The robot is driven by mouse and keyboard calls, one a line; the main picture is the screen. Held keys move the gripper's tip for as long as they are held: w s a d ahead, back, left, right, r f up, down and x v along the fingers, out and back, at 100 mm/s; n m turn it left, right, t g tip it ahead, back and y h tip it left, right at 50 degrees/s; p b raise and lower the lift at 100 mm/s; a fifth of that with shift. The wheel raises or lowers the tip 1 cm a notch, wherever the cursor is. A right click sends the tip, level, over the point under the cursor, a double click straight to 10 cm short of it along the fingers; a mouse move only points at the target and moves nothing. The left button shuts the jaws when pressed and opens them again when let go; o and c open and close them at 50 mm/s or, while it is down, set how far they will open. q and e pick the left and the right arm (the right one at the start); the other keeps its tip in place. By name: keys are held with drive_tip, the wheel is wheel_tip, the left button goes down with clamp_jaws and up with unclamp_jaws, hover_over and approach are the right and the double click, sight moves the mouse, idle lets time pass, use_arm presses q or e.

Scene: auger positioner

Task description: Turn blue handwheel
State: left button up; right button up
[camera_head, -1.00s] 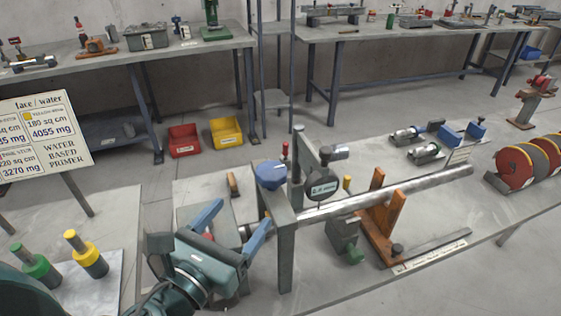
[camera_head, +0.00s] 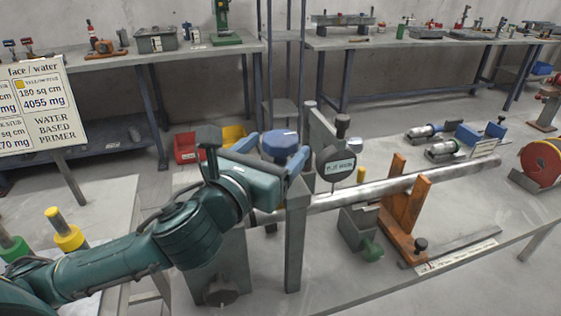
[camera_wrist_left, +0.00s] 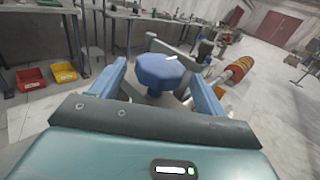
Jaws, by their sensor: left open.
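The blue handwheel (camera_head: 281,146) is a faceted blue knob at the near end of the grey frame, behind my left gripper in the head view. My left gripper (camera_head: 272,160) is open, with one blue finger on each side of the handwheel. In the left wrist view the handwheel (camera_wrist_left: 160,73) sits centred between and just beyond the two spread fingers (camera_wrist_left: 158,90). I cannot tell whether either finger touches it. My left gripper and arm hide the handwheel's lower part and mount in the head view. My right gripper is not in view.
Red (camera_head: 186,147) and yellow bins lie on the floor behind. Benches line the back wall.

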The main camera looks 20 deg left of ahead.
use_arm(q)
drive_tip(key=shift+w+d+p, duration=0.1)
drive_tip(key=shift+w+p, duration=0.35)
drive_tip(key=shift+w, duration=0.2)
drive_tip(key=shift+w+d, duration=0.15)
drive_tip(key=shift+w, duration=0.55)
drive_tip(key=shift+c, duration=0.2)
drive_tip(key=c, duration=0.9)
